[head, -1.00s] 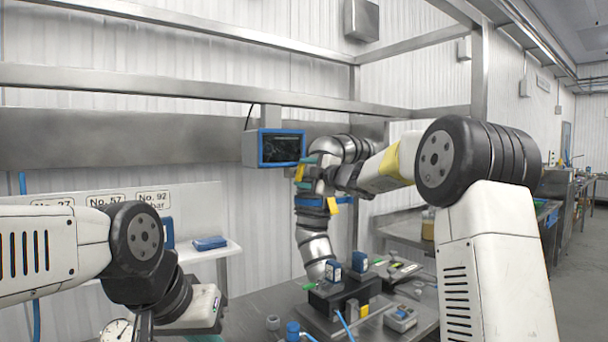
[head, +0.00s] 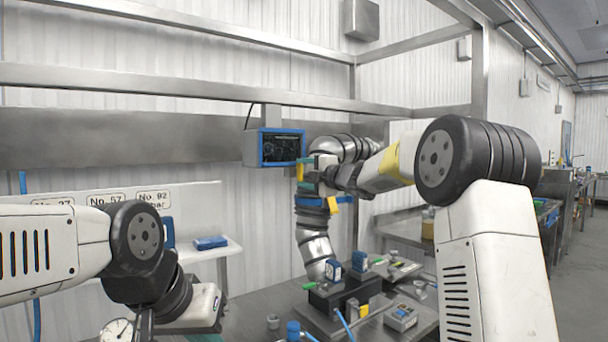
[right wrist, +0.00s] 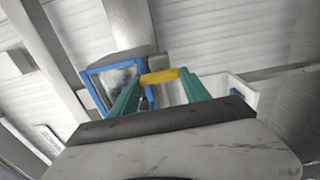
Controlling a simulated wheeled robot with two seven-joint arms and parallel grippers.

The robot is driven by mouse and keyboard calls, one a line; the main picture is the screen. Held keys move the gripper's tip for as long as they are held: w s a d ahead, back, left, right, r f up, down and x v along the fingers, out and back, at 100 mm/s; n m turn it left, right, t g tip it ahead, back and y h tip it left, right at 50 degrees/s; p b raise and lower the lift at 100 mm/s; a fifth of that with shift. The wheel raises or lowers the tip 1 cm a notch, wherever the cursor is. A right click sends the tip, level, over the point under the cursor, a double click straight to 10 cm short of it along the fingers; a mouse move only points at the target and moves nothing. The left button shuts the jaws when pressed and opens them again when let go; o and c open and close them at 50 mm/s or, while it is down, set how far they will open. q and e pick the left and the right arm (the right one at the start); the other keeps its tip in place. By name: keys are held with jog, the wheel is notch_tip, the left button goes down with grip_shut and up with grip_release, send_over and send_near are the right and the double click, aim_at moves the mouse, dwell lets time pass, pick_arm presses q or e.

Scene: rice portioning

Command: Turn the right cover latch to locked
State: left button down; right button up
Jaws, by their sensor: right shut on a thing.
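My right gripper (head: 304,173) has teal fingers and is shut on a yellow latch handle (right wrist: 160,76). In the right wrist view the handle lies across between the two fingertips. In the head view the same yellow handle (head: 300,172) stands about upright at the upper left of the bent steel pipe. A second yellow handle (head: 333,204) sits lower, at the right side of the blue band (head: 312,201) on the pipe, clear of my fingers. The latch's base is hidden behind the gripper.
A blue-framed screen (head: 281,148) hangs just left of my right gripper. The steel pipe (head: 313,245) runs down to a dark block (head: 335,295) on the bench. A blue box (head: 210,242) lies on a white shelf at left. Small devices crowd the bench's right part.

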jog(key=shift+f, duration=0.1)
jog(key=o, duration=1.4)
jog(key=v, duration=0.8)
